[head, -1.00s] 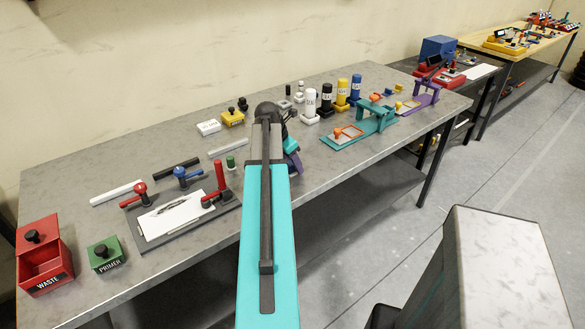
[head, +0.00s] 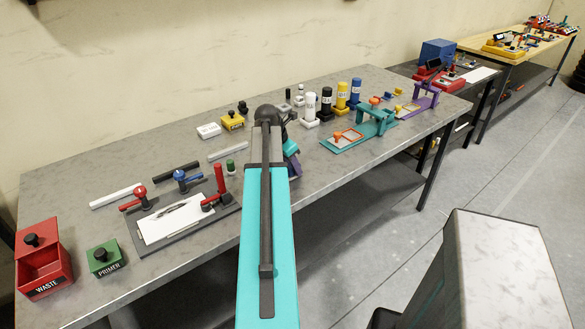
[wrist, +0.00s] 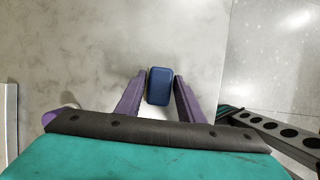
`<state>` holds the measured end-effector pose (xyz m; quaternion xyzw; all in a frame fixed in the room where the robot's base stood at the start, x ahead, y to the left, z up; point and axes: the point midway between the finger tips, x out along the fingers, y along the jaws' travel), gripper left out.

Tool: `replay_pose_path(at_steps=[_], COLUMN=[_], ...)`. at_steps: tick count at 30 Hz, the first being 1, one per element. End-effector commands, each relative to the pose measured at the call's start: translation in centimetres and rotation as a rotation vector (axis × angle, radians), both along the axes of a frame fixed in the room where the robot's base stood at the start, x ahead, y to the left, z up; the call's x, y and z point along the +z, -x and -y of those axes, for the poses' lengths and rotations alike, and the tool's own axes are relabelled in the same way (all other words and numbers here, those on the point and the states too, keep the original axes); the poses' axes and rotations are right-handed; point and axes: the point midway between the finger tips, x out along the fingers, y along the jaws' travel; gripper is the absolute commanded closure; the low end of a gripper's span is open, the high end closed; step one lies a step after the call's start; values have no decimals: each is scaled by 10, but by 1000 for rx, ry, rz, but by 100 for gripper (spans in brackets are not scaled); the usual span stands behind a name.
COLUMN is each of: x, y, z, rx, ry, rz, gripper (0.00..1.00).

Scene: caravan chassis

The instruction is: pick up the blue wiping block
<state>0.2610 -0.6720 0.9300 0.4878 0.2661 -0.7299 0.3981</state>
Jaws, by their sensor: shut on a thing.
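The blue wiping block (wrist: 159,86) is a small rounded dark blue block. In the wrist view it sits between the two purple fingers of my gripper (wrist: 158,92), which are shut on it. Grey table surface shows around it; I cannot tell how far above the table it is. In the head view my gripper (head: 291,155) is mostly hidden behind my own teal arm over the middle of the table, and the block cannot be made out there.
On the grey table (head: 330,178), a clamp board with white paper (head: 178,218), a red waste bin (head: 42,262) and a green primer box (head: 104,258) stand left. Several bottles (head: 327,105) and a teal stand (head: 370,122) are to the right. The table's front edge is close.

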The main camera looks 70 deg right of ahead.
Motion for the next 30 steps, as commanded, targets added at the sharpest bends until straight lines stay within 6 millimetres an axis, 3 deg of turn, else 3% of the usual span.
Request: replay_pose_path(at_steps=[14,30], x=[31,36], y=[0,40], z=[1,-49], rx=[0,0], ry=[3,1], rz=[1,0], gripper=[90,90])
